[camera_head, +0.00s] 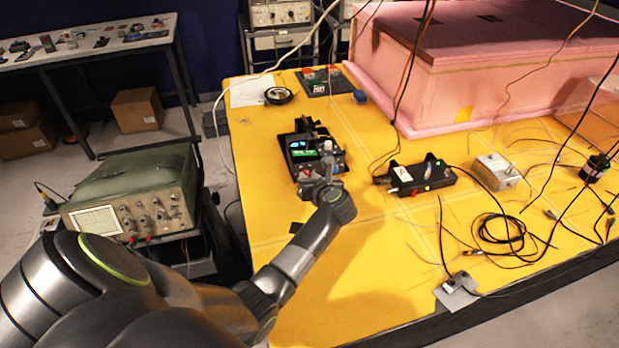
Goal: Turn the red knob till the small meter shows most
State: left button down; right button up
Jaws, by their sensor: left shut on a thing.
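A black instrument (326,150) stands near the left part of the yellow table. On it are small lit blue displays (300,144) and a green lit panel (304,155); their readings are too small to make out. A small red knob (305,173) shows at its front edge. My left arm reaches in from the lower left, and my left gripper (318,179) is at the front of the instrument, right at the red knob. It is shut on the knob, though its fingertips are small and partly hidden by the wrist. My right gripper is not in view.
A black box with a green light (420,177) and a grey metal box (496,171) stand to the right. Loose cables (497,232) cover the table's right side. A pink foam enclosure (470,75) fills the back. An oscilloscope (130,205) stands left of the table.

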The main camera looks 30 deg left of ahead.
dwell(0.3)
pick_arm(q)
jog(key=c, duration=1.3)
grip_release()
jog(key=shift+o, duration=0.2)
jog(key=shift+d, duration=0.15)
